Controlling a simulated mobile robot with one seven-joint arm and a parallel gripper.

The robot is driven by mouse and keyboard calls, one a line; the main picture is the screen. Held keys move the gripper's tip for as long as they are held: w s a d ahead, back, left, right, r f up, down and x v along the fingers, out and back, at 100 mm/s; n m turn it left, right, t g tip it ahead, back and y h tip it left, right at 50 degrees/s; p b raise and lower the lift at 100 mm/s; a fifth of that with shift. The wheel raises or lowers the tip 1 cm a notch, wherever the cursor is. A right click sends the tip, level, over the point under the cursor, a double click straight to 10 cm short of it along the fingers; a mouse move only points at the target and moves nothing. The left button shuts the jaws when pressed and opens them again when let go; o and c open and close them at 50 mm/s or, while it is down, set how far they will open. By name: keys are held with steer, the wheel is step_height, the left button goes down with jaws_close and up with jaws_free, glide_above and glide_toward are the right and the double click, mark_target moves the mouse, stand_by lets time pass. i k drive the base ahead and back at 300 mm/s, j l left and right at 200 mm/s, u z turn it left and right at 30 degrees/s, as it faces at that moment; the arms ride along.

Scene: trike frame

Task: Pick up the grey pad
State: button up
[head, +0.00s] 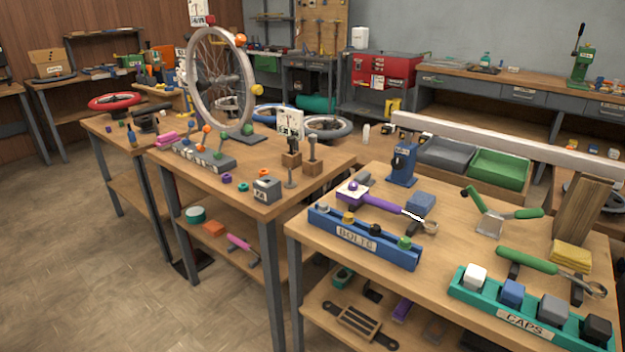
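I cannot tell for sure which thing is the grey pad. Another grey block (553,308) sits in the green CAPS tray (478,306), between a blue block (512,292) and a black block (597,328). My gripper is not in view.
A blue BOLTS tray (345,237) lies along the bench's left front. A blue pad (421,201), a green-handled tool (525,260), a yellow pad stack (570,255) and a wooden block (582,208) crowd the bench. A second bench (330,162) stands left, across a narrow gap.

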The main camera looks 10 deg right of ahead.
mark_target(365, 178)
steer(key=z, duration=0.55)
steer(key=i+l+u, duration=0.65)
steer(key=i, duration=0.25)
